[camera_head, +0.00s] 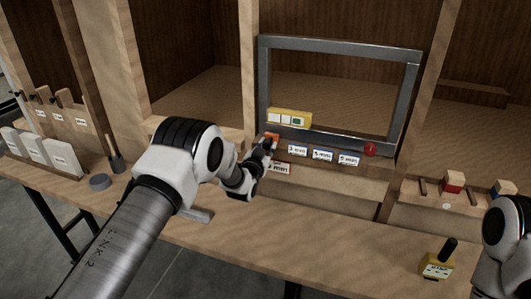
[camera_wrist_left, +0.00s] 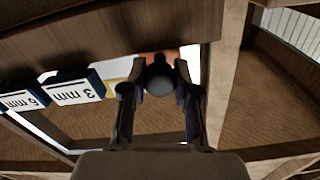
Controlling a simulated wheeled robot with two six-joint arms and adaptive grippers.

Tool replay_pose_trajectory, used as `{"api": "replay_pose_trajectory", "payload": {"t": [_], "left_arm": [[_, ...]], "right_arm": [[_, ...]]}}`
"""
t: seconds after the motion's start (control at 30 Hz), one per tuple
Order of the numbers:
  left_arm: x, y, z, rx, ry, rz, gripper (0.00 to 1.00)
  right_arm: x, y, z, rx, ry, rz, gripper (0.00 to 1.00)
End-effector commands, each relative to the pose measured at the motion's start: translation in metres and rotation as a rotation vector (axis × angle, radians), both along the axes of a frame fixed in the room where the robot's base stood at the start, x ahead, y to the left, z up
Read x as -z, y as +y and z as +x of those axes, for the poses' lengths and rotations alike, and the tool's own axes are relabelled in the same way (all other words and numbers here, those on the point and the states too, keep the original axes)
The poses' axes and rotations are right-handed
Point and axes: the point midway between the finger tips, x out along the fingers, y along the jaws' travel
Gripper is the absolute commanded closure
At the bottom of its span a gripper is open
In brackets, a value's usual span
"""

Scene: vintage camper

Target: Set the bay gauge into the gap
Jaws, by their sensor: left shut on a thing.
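My left gripper (camera_head: 268,150) is at the lower left corner of a grey metal frame (camera_head: 340,43) standing in the middle bay. In the left wrist view it (camera_wrist_left: 160,85) is shut on a piece with a dark round knob (camera_wrist_left: 159,77). An orange part (camera_head: 272,138) shows at the fingertips; I cannot tell whether it belongs to the held piece. A yellow block with a black handle (camera_head: 437,266) stands on the bench at the lower right, apart from the gripper. I cannot tell which piece is the bay gauge. The gripper hides the frame's lower left corner.
A yellow block with white panels (camera_head: 289,118) rests on the frame's lower rail. Labelled tags (camera_head: 322,155) line the ledge below, the 3 mm tag (camera_wrist_left: 72,92) close to the gripper. A red knob (camera_head: 370,149) is at the right.

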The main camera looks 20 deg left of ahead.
Motion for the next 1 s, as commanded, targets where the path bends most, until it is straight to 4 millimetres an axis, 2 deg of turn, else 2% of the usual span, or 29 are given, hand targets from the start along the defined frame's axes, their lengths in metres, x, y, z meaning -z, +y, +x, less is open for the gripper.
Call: {"api": "replay_pose_trajectory", "payload": {"t": [0.1,0.13,0.2,0.5,0.63,0.77,1.0], "left_arm": [[-0.002,-0.001,0.000,0.002,-0.003,0.000,1.00],[-0.002,-0.001,0.000,0.002,-0.003,0.000,0.63],[-0.002,-0.001,0.000,0.002,-0.003,0.000,0.45],[-0.001,0.000,-0.001,0.001,-0.001,0.000,0.45],[-0.001,0.000,-0.012,0.001,0.001,0.000,0.45],[-0.001,0.001,-0.039,0.002,0.002,0.000,0.45],[-0.001,0.002,-0.099,0.001,0.001,0.001,0.45]], "right_arm": [[-0.001,0.000,0.000,0.000,0.000,0.000,0.60],[-0.001,0.000,0.000,0.000,0.000,0.000,0.60],[-0.001,0.000,0.000,0.000,0.000,0.000,0.60],[-0.001,0.000,0.000,0.000,0.000,0.000,0.60],[-0.001,0.000,0.000,0.000,0.000,0.000,0.60],[-0.001,0.000,0.000,0.000,0.000,0.000,0.60],[-0.001,0.000,0.000,0.000,0.000,0.000,0.60]]}}
